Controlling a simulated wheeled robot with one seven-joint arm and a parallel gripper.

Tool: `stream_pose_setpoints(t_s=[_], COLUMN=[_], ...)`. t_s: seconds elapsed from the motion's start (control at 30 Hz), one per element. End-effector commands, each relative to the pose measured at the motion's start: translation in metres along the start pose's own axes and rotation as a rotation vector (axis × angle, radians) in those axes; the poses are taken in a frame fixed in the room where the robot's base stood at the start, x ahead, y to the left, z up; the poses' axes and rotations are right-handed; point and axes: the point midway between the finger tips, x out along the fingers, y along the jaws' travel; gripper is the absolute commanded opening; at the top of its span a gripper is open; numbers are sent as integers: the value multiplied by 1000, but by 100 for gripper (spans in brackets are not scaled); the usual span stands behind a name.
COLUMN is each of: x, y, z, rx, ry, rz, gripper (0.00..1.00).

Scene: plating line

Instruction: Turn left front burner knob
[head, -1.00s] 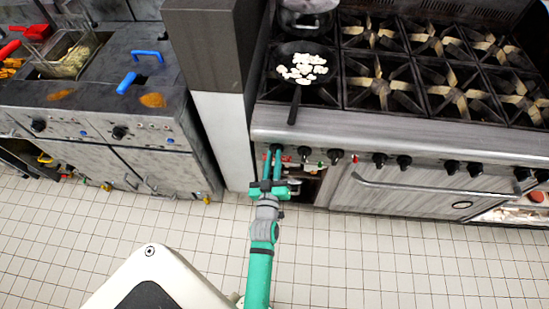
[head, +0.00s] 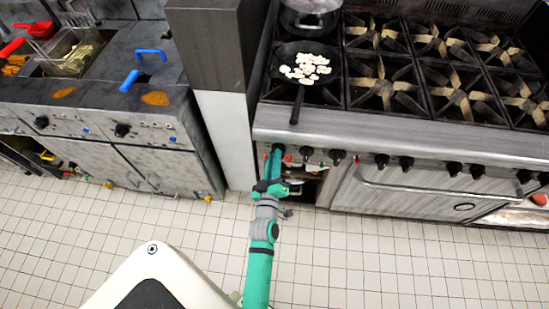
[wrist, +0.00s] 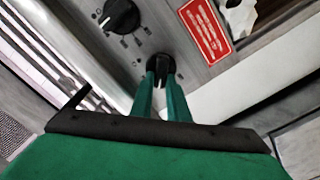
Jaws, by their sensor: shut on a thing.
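The stove's leftmost front knob (wrist: 160,66) is black and sits between my gripper's fingertips in the wrist view. My gripper (wrist: 161,80) has green fingers and is shut on this knob. In the head view my gripper (head: 274,158) reaches the left end of the stove's front panel (head: 400,150), and its fingers mostly hide the knob. A second black knob (wrist: 121,16) with printed marks around it shows at the upper left of the wrist view.
A black pan (head: 290,75) with white pieces stands on the left front burner, its handle over the front edge. A pot (head: 310,18) is behind it. A grey pillar (head: 222,130) stands close left of my gripper. An oven handle (head: 430,192) runs to the right.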

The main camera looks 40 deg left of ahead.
Motion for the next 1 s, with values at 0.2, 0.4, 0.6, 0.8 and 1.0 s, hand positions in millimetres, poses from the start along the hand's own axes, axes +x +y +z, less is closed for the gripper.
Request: stream_pose_setpoints(t_s=[0.2, 0.4, 0.6, 0.8, 1.0], x=[0, 0, -1, -14, -48], y=[-1, -1, 0, -1, -2], z=[0, 0, 0, 0, 1], rx=[1, 2, 2, 3, 3], ry=[0, 0, 0, -2, -3], rz=[-2, -1, -1, -2, -3], gripper=[0, 34, 34, 34, 34])
